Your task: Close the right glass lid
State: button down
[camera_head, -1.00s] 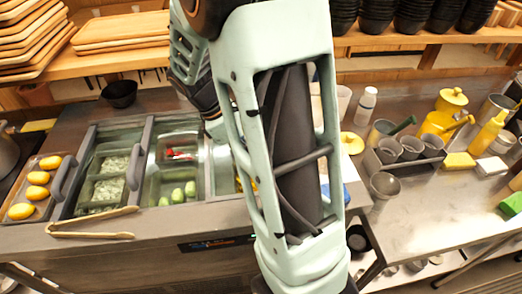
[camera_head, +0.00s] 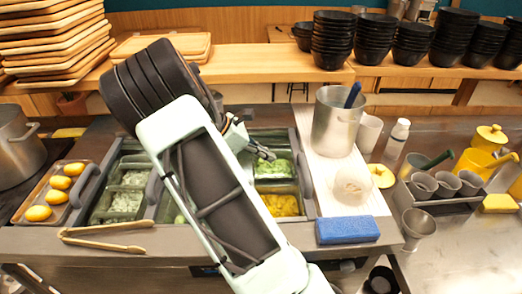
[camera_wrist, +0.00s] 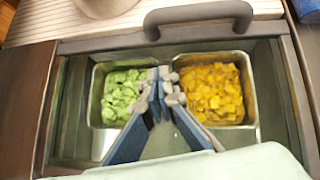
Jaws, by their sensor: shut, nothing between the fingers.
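The right topping well has a grey rim, and a grey bar handle (camera_wrist: 200,14) stands along its edge beside the white board. This handle belongs to the right glass lid; the clear pane is hard to make out, so I cannot tell how far it covers the well. Green pieces (camera_wrist: 122,95) and yellow cubes (camera_wrist: 212,93) sit in metal bins there; the yellow bin also shows in the head view (camera_head: 281,205). My gripper (camera_wrist: 164,82) is shut and empty, over the space between these bins, apart from the handle. It also shows in the head view (camera_head: 265,153).
A white board (camera_head: 322,165) beside the well carries a metal pot (camera_head: 338,120) and a clear cup (camera_head: 352,186). A blue sponge (camera_head: 347,230) lies at its near end. Wooden tongs (camera_head: 105,235) lie on the left front edge. My arm hides the middle wells.

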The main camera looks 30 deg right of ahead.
aim_at(296, 164)
jog(key=x, duration=0.4)
jog(key=shift+s+d+p, duration=0.15)
jog(key=shift+d+p, duration=0.05)
jog(key=shift+d, duration=0.4)
jog(key=shift+s+d+p, duration=0.15)
jog(key=shift+d, duration=0.45)
jog(key=shift+s+d, duration=0.15)
jog(key=shift+d, duration=0.65)
